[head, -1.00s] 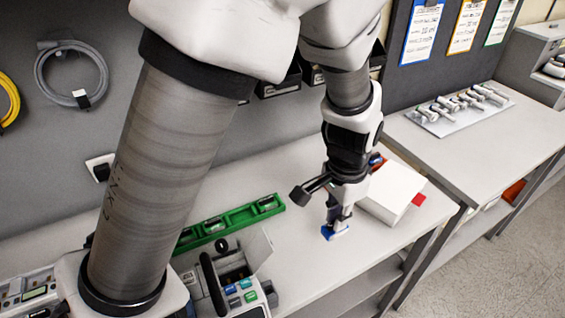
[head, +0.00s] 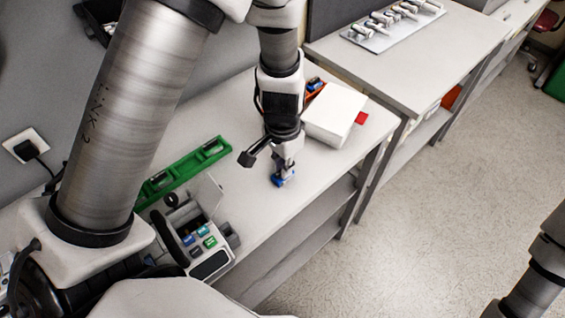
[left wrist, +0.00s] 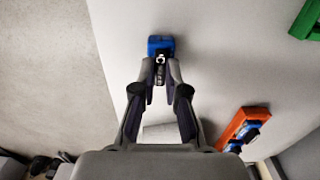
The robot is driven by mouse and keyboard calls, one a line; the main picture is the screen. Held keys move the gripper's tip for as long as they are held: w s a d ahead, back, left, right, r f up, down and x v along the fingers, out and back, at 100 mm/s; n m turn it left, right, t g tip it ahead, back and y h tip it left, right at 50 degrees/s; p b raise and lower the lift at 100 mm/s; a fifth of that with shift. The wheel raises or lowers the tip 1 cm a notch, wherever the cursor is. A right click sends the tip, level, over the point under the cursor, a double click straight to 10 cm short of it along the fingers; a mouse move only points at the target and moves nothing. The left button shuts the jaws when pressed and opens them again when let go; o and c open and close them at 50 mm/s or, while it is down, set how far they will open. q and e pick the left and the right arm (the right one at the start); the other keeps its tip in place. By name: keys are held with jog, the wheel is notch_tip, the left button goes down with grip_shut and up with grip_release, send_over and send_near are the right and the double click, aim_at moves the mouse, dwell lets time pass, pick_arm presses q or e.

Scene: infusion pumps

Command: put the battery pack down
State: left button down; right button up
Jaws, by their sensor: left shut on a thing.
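The blue battery pack (head: 279,181) is at the fingertips of my left gripper (head: 285,170), low at the bench top near its front edge. In the left wrist view the battery pack (left wrist: 160,45) sits between the two fingertips of the gripper (left wrist: 160,72), which is shut on it. I cannot tell whether the pack touches the bench (head: 250,215). My right gripper is not in view; only a part of my right arm shows at the right edge of the head view.
An infusion pump (head: 205,245) with an open lid stands left of the gripper. A green rack (head: 180,170) lies behind it. A white box (head: 335,112) and an orange tray (left wrist: 240,125) with blue packs are close by. Bare bench lies around the gripper.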

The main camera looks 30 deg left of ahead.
pick_arm(q)
jog(key=shift+f, duration=0.25)
jog(key=c, duration=1.2)
grip_release()
jog(key=shift+w+a, duration=0.1)
jog(key=shift+w, duration=0.1)
jog(key=shift+s+r, duration=0.1)
jog(key=shift+r, duration=0.1)
notch_tip(320, 180, up, 12)
